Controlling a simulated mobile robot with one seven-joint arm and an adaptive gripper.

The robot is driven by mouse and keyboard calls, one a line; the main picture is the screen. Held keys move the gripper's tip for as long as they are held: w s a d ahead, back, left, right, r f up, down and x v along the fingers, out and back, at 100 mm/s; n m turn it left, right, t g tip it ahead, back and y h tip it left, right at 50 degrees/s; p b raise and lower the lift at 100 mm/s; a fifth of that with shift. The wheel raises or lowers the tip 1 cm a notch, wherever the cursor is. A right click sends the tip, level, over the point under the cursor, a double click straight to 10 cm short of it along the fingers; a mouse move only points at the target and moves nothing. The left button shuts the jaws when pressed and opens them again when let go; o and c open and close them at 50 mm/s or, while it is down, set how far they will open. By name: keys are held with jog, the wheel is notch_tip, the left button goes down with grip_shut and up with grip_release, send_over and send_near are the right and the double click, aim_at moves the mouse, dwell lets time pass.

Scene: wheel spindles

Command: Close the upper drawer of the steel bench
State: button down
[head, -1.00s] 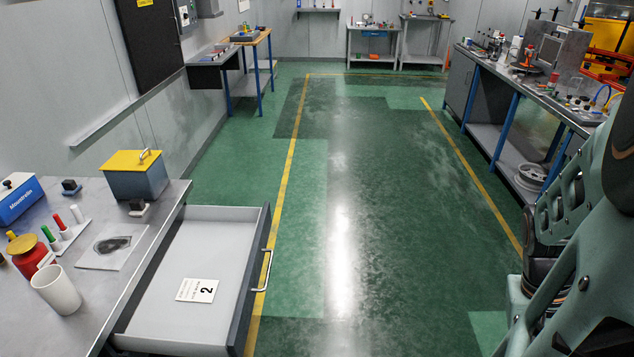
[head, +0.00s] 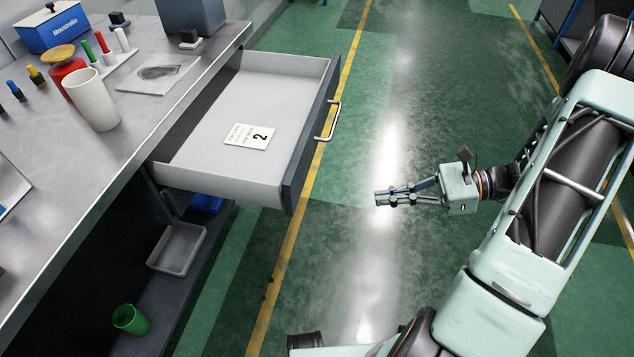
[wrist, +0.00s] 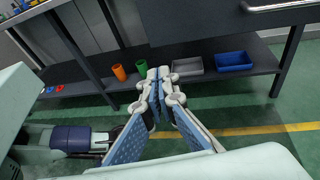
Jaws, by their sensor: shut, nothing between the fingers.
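The upper drawer (head: 205,150) of the steel bench (head: 118,135) stands pulled out to the right in the head view. A white card marked 2 (head: 250,135) lies on its floor. Its dark front carries a metal bar handle (head: 331,121). My gripper (head: 378,198) is shut and empty, to the right of the drawer front and apart from it. In the wrist view my gripper's fingers (wrist: 155,82) meet at the tips.
On the lower shelf are a grey tray (head: 177,250), a blue bin (wrist: 233,61), a green cup (head: 131,319) and an orange cup (wrist: 119,72). A white cup (head: 92,100) stands on the benchtop. The floor right of the drawer is clear.

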jog(key=w+m+t+y+b, duration=0.2)
jog(key=w+t+y, duration=0.1)
jog(key=w, duration=0.3)
jog(key=b+x, duration=0.1)
jog(key=x, duration=0.3)
jog(key=b+x, duration=0.1)
jog(key=x, duration=0.9)
jog(key=shift+w+a+f+b, duration=0.1)
jog(key=shift+w+f+b, duration=0.2)
jog(key=shift+f+b, duration=0.1)
jog(key=shift+a+r, duration=0.1)
jog(key=p, duration=0.2)
send_near(195, 156)
jog(key=a+r, duration=0.1)
jog(key=a, duration=0.1)
jog(key=w+a+r, duration=0.1)
jog(key=a+r, duration=0.1)
jog(key=a, duration=0.1)
jog(key=w+a+r, duration=0.1)
jog(key=a, duration=0.2)
jog(key=shift+a+r, duration=0.1)
jog(key=shift+r, duration=0.2)
jog(key=shift+w+a, duration=0.3)
jog(key=shift+a, duration=0.35)
jog(key=shift+r, duration=0.1)
